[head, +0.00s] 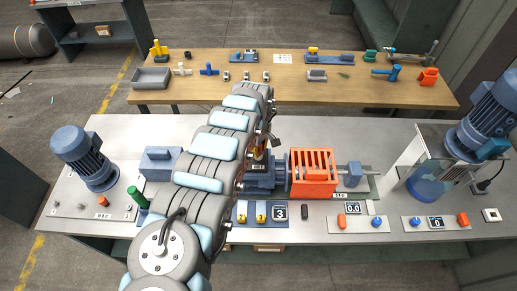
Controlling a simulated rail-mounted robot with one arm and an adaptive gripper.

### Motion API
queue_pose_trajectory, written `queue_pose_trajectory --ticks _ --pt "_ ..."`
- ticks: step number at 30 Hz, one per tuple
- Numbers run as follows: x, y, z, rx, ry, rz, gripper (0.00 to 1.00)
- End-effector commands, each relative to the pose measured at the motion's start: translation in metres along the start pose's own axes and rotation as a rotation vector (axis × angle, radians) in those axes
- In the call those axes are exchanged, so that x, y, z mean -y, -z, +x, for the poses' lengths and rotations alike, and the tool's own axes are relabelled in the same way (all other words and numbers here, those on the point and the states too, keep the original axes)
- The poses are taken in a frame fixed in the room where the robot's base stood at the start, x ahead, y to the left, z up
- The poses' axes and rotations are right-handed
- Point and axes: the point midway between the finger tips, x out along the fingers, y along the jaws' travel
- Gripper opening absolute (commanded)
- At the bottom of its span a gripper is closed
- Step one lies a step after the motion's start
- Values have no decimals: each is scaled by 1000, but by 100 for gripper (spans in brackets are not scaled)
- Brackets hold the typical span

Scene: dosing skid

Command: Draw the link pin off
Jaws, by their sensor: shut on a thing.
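My arm reaches over the bench from the front, and its bent wrist hides much of what lies beneath. My gripper (263,144) points down at the blue-grey pump block (262,177), just left of the orange slatted guard (312,173). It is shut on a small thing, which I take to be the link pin. A small yellow spot (257,155) shows at the fingertips. The pin's outline is too small and too covered to make out, and I cannot tell whether it still sits in its hole.
A blue motor (82,156) stands at the left and a stirred vessel (428,183) at the right. Panels with buttons and a 0.0 display (353,209) line the bench front. A wooden table (300,96) with fittings stands behind.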

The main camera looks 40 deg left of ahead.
Motion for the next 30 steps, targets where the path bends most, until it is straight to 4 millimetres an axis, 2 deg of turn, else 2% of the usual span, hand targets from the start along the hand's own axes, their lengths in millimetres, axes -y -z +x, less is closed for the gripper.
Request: queue_pose_trajectory --ticks 30 --pt "0 0 -50 0 2 0 0"
